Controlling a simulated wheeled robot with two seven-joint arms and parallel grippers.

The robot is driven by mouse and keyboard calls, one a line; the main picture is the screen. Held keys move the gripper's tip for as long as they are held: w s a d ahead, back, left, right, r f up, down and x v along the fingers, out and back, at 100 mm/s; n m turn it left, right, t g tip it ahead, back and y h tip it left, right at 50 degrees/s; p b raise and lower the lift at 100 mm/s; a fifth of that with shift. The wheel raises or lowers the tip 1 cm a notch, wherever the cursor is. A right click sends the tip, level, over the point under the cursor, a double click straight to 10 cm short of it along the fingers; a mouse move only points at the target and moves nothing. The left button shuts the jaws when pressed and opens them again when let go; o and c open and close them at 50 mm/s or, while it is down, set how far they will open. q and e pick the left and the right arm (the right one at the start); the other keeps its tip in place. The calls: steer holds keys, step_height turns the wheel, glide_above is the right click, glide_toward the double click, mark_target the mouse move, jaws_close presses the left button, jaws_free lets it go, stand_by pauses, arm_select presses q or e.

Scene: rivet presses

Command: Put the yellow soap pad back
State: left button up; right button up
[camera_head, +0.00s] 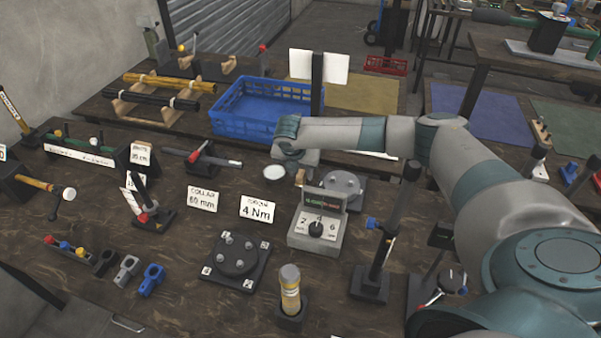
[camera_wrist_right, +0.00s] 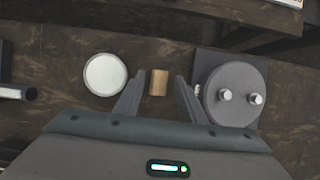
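A small tan-yellow block (camera_wrist_right: 159,83), which looks like the soap pad, sits on the dark wooden bench between the fingertips of my right gripper (camera_wrist_right: 159,78) in the right wrist view. A gap shows on each side of it, so the gripper is open and not shut on it. In the head view the right gripper (camera_head: 297,160) hangs over the bench in front of the blue crate, and a tan edge (camera_head: 299,178) shows just below it. My left gripper is not in view.
A white round disc (camera_wrist_right: 105,74) lies left of the fingers, and a grey round fixture with two pins (camera_wrist_right: 234,95) stands close on the right. In the head view are the blue crate (camera_head: 232,127), a torque box (camera_head: 318,220), and a cylinder in a black holder (camera_head: 290,290).

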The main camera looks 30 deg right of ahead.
steer(key=b+v, duration=0.1)
steer(key=v, duration=1.1)
steer(key=shift+b, duration=0.4)
steer(key=shift+w+d, duration=0.1)
